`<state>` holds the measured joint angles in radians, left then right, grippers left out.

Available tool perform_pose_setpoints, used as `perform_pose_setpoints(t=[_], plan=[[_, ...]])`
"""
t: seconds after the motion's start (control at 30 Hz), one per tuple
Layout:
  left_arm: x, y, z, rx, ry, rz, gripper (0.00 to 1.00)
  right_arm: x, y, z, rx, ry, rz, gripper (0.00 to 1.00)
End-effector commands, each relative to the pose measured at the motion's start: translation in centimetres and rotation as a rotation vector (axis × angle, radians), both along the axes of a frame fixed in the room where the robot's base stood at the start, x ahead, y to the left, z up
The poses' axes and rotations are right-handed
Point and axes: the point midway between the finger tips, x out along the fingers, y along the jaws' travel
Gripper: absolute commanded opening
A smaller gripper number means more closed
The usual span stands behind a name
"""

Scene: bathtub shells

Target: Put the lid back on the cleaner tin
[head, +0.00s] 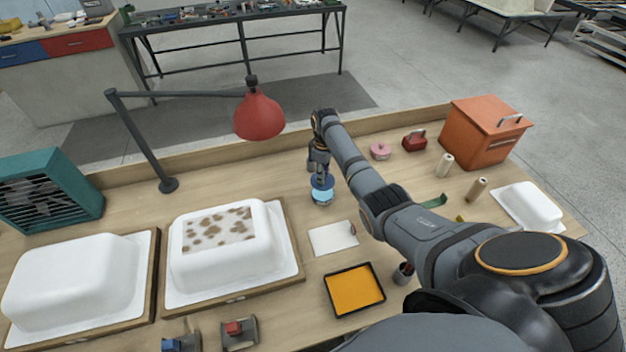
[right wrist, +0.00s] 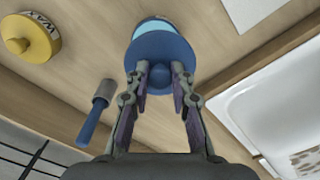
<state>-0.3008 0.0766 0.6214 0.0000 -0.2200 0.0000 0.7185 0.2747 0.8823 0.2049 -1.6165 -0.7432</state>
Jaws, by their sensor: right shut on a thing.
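The cleaner tin (head: 322,194) is a light blue can standing on the workbench behind the white sheet in the head view. It also shows partly in the right wrist view (right wrist: 153,26), behind the lid. The lid (right wrist: 150,49) is a dark blue disc with a round knob. My right gripper (right wrist: 161,84) is shut on the knob, reaching down from above. The lid is over the tin's top, but I cannot tell whether it is seated or slightly above the rim. My left gripper is not in view.
Left of the tin, a white tub shell (head: 225,270) with a spotted patch lies on a board. A red lamp (head: 259,115) hangs nearby. A yellow wax tin (right wrist: 32,40) and a blue-handled tool (right wrist: 96,112) lie near the lid. An orange tray (head: 354,290) is in front.

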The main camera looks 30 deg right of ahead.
Motion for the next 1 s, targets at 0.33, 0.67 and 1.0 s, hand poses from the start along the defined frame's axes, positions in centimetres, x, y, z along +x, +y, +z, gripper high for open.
perform_pose_setpoints(t=[0.33,0.67,1.0], plan=[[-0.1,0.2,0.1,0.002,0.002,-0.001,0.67,0.2,-1.0,-0.4,0.002,-0.001,-0.019,0.00],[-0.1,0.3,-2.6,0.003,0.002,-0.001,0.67,0.2,-1.0,-2.8,0.003,-0.002,-0.019,0.00],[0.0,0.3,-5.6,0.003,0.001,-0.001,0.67,0.2,-0.9,-6.1,0.003,-0.001,-0.019,0.00]])
